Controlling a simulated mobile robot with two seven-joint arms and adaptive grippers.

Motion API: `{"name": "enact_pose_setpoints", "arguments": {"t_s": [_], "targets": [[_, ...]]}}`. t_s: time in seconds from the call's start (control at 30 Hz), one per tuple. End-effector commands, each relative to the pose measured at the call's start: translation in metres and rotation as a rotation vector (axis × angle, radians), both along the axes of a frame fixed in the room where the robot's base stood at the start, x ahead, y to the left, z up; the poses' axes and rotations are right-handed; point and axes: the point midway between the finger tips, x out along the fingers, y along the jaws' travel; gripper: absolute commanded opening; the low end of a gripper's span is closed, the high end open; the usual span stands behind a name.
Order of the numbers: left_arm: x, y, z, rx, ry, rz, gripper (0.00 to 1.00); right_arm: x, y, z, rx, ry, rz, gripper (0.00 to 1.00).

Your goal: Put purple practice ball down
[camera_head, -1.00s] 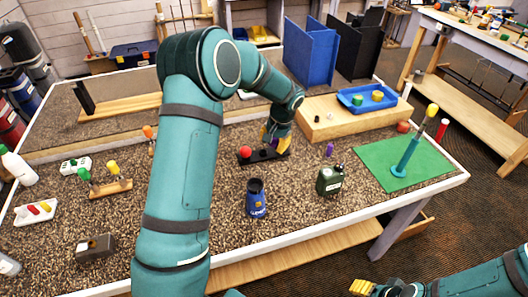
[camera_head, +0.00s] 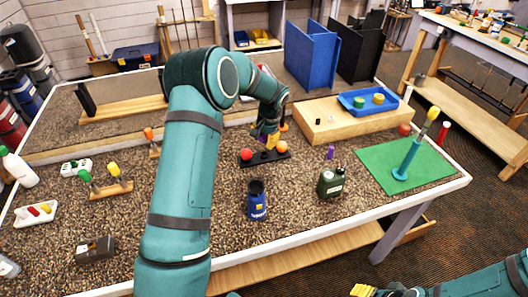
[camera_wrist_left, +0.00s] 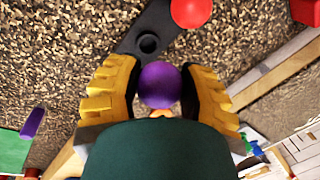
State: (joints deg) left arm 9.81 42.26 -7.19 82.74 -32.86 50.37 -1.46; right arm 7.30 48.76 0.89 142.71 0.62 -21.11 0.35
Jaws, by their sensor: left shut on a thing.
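My left gripper (camera_head: 269,139) is over the dark ball holder on the table. In the left wrist view its yellow fingers (camera_wrist_left: 159,92) are shut on the purple practice ball (camera_wrist_left: 160,85), one on each side. The dark holder (camera_wrist_left: 124,42) lies beyond the ball, with one empty round hollow showing. A red ball (camera_wrist_left: 192,10) sits at one end of it, and also shows in the head view (camera_head: 246,154). An orange ball (camera_head: 282,146) shows at the holder's right end. My right gripper (camera_head: 374,291) is low at the bottom edge; its jaw opening is unclear.
A dark blue cup (camera_head: 257,203) and a green canister (camera_head: 331,183) stand in front of the holder. A small purple cylinder (camera_head: 330,153) stands to the right. A wooden block (camera_head: 335,128) with a blue tray (camera_head: 350,104) is behind right. A green mat (camera_head: 375,170) lies at right.

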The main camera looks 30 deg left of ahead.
Motion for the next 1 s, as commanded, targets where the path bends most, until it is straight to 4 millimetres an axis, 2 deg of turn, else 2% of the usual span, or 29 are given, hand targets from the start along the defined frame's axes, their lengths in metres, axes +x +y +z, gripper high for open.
{"name": "enact_pose_setpoints", "arguments": {"t_s": [0.43, 0.87, 0.9, 0.97, 1.0], "targets": [[0.000, 0.000, -0.054, 0.000, 0.001, 0.000, 0.07, -0.002, 0.000, -0.005, 0.001, 0.004, 0.004, 0.56], [0.000, 0.000, -0.060, 0.001, -0.002, 0.000, 0.07, -0.003, 0.001, -0.009, 0.002, 0.006, 0.004, 0.56], [0.000, 0.000, -0.060, 0.001, -0.002, 0.000, 0.47, -0.003, 0.001, -0.009, 0.002, 0.007, 0.005, 0.56], [0.000, 0.000, -0.059, 0.001, -0.002, 0.000, 0.68, -0.003, 0.001, -0.008, 0.002, 0.007, 0.005, 0.56], [0.000, 0.000, -0.059, 0.001, -0.002, 0.000, 0.71, -0.003, 0.001, -0.008, 0.002, 0.007, 0.005, 0.56]]}}
